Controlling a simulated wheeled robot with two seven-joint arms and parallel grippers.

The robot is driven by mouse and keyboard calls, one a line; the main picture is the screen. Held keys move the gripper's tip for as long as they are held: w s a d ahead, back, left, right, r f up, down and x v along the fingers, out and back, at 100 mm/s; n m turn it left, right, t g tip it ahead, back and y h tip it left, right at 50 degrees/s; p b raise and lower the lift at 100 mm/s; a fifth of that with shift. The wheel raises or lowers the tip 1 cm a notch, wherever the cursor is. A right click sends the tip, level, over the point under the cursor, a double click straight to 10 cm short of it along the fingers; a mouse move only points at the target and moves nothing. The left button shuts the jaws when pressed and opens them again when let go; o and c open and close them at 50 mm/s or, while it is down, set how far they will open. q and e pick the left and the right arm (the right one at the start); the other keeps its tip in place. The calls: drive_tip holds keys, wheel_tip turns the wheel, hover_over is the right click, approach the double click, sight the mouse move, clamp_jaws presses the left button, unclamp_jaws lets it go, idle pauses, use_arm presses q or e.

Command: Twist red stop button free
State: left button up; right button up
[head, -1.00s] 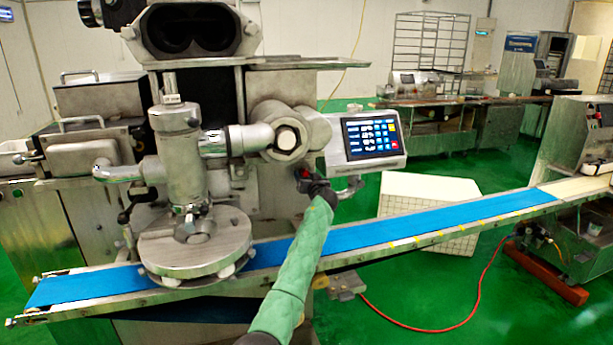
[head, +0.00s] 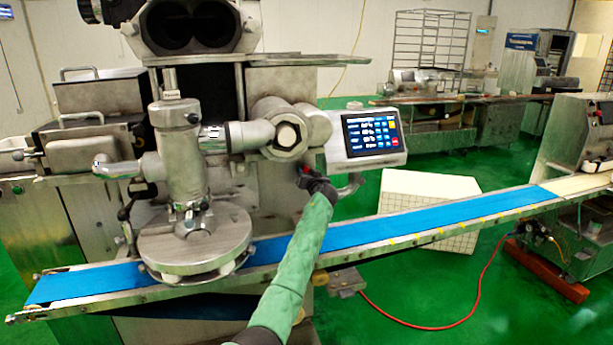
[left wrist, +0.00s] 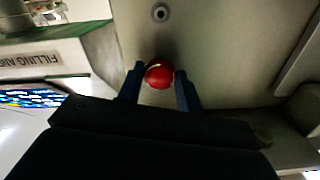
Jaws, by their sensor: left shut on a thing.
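The red stop button (left wrist: 159,74) is a round red knob on the grey metal panel, between the two dark fingers in the left wrist view. My left gripper (left wrist: 160,88) is shut on it, one finger at each side. In the head view my left gripper (head: 306,178) reaches the machine front below the touch screen, at the end of the green-sleeved arm. A bit of red shows at its tips there; the rest of the button is hidden. My right gripper is in neither view.
The touch screen (head: 371,136) stands just right of and above the gripper. A blue conveyor belt (head: 400,222) runs beneath the arm. The round steel outlet (head: 195,243) is to the left. A round bolt (left wrist: 160,13) sits on the panel near the button.

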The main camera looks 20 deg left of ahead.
use_arm(q)
drive_tip(key=shift+r+m+b, duration=0.2)
drive_tip(key=shift+m+b, duration=0.7)
drive_tip(key=shift+m, duration=2.5)
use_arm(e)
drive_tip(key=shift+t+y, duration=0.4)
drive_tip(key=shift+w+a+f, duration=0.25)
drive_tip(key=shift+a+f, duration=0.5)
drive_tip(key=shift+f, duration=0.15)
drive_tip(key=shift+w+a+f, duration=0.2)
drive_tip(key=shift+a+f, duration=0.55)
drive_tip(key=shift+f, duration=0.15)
use_arm(q)
drive_tip(key=shift+a, duration=0.1)
drive_tip(key=o, duration=0.8)
drive_tip(key=shift+o, duration=0.9)
drive_tip(key=shift+f, duration=0.15)
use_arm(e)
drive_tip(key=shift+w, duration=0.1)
